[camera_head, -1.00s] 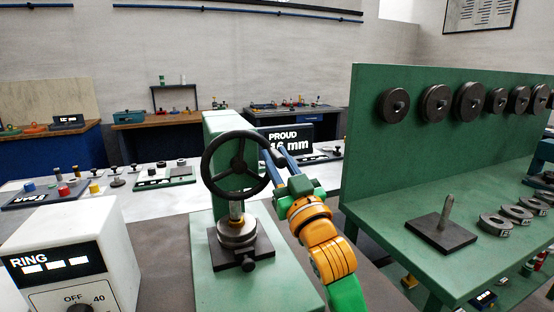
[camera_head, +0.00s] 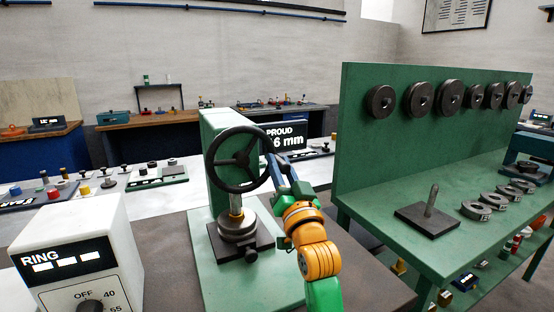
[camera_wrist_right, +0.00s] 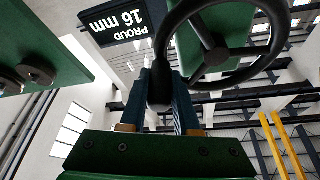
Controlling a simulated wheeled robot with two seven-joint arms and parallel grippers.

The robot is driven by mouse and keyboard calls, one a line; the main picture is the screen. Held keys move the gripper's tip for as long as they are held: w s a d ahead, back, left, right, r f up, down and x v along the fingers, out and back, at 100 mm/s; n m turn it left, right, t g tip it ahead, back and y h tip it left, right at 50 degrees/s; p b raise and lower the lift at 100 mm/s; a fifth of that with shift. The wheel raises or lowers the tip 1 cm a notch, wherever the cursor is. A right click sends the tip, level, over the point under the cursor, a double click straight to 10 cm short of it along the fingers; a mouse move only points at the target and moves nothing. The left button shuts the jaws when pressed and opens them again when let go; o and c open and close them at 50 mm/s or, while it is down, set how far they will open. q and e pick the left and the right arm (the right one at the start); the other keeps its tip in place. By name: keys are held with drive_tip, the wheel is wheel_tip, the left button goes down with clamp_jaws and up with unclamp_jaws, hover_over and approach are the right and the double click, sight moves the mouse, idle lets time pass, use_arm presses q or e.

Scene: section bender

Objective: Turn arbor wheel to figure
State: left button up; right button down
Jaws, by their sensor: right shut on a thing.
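The dark arbor wheel (camera_head: 211,167) with spokes stands upright on the front of the green bender (camera_head: 214,125), above a round metal stack on a dark square plate (camera_head: 227,254). My right gripper (camera_head: 271,160) is at the wheel's right side. In the right wrist view its two fingers (camera_wrist_right: 158,100) are shut on a dark handle (camera_wrist_right: 160,82) at the wheel's rim. The display (camera_wrist_right: 118,22) behind the wheel reads PROUD 16 mm in that view; in the head view the wheel and gripper partly cover it. My left gripper is not in view.
A white RING control box (camera_head: 112,225) with a dial stands at the front left. A green rack (camera_head: 362,150) at the right carries several dark discs, a post on a plate (camera_head: 428,215) and several rings. Benches line the back wall.

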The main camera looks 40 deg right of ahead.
drive_tip(key=shift+a+f+m+g+h, duration=0.1)
drive_tip(key=shift+f+m+g+h, duration=0.4)
drive_tip(key=shift+m, duration=0.9)
drive_tip(key=shift+f, duration=0.15)
drive_tip(key=c, duration=0.6)
unclamp_jaws()
drive_tip(key=shift+w, duration=0.1)
drive_tip(key=shift+c, duration=0.2)
drive_tip(key=b+v, duration=0.1)
drive_tip(key=v, duration=0.6)
drive_tip(key=shift+b, duration=0.35)
drive_tip(key=shift+f, duration=0.1)
